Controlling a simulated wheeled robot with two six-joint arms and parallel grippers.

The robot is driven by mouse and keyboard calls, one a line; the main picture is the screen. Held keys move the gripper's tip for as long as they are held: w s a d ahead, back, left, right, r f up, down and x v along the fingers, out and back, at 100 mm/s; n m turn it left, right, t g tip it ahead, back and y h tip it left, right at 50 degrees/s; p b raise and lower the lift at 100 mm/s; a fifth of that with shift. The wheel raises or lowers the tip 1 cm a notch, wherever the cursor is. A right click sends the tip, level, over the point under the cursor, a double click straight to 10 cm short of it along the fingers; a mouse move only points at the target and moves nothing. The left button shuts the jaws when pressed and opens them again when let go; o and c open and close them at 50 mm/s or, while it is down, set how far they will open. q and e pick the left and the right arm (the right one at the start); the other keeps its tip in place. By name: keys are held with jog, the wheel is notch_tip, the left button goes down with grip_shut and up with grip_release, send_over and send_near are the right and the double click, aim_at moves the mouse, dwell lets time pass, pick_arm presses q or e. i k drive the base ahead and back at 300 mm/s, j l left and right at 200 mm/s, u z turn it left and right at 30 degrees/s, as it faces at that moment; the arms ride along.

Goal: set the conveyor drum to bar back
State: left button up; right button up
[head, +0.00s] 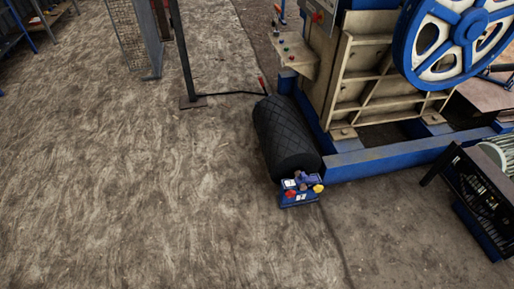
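The conveyor drum (283,135) is a black roller with a diamond-patterned surface. It lies low along the left side of the blue crusher frame. At its near end sits a small blue block (298,197) with white labels, a red part (290,194) and a yellow part (318,188). A thin dark bar (232,93) runs from a post's foot towards the drum's far end, where a short red-tipped lever (262,85) stands up. I cannot tell whether bar and lever are joined. Neither of my grippers is in view.
The crusher body (370,75) with a large blue-and-white flywheel (455,40) stands at upper right. A dark post (186,60) and a mesh panel (128,35) stand at upper left. A dark open-sided box (485,190) is at right. The brown ground left and in front is clear.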

aim_at(287, 146)
jog(key=i+j+u, duration=0.3)
jog(key=i, duration=0.2)
jog(key=i+j+u, duration=0.1)
jog(key=i, duration=0.75)
jog(key=i+j+u, duration=0.1)
jog(key=i+j, duration=0.15)
jog(key=i, duration=0.6)
